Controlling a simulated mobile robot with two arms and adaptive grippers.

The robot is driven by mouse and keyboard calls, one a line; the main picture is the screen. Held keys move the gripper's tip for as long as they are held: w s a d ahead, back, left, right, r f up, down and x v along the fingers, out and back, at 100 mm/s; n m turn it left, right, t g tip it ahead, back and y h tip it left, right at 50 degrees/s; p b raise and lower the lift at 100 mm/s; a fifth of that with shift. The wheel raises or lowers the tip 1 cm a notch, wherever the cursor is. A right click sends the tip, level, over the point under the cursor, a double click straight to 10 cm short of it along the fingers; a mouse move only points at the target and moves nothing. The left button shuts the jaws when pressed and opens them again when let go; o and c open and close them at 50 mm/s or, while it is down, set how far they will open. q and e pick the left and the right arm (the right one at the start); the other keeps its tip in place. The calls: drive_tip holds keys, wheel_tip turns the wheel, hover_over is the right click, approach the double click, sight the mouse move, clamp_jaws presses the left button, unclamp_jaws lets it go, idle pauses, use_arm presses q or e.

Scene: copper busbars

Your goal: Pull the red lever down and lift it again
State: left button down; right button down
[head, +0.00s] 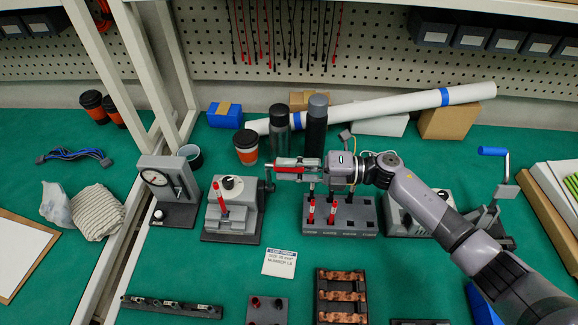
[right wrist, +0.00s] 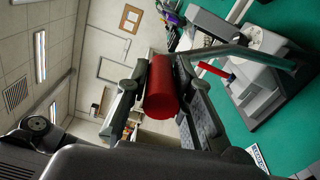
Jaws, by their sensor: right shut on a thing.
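The red lever has a thick red grip (right wrist: 160,88) on a grey arm that joins the right side of a grey box-shaped device (head: 243,222). The arm stands up, with the grip level above the bench. My right gripper (head: 287,168) is shut around the red grip, coming in from the right; its fingers hide part of the grip in the head view. In the right wrist view the red grip sits between both fingers. A smaller red handle (head: 219,196) stands on the device's front. My left gripper is not in view.
A grey block (head: 355,219) with red-handled tools stands right of the device, below my forearm. A dial gauge stand (head: 176,213) is close on the left. Bottles (head: 316,127) and an orange-banded cup (head: 246,148) stand behind. A blue-handled press (head: 493,151) is at right.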

drive_tip(key=c, duration=1.4)
unclamp_jaws()
drive_tip(key=shift+w, duration=0.15)
drive_tip(key=shift+d, duration=0.1)
drive_tip(key=s+d, duration=0.1)
drive_tip(key=d, duration=1)
drive_tip(key=shift+s+d, duration=0.25)
drive_tip(key=shift+d, duration=0.15)
drive_tip(key=shift+r, duration=0.15)
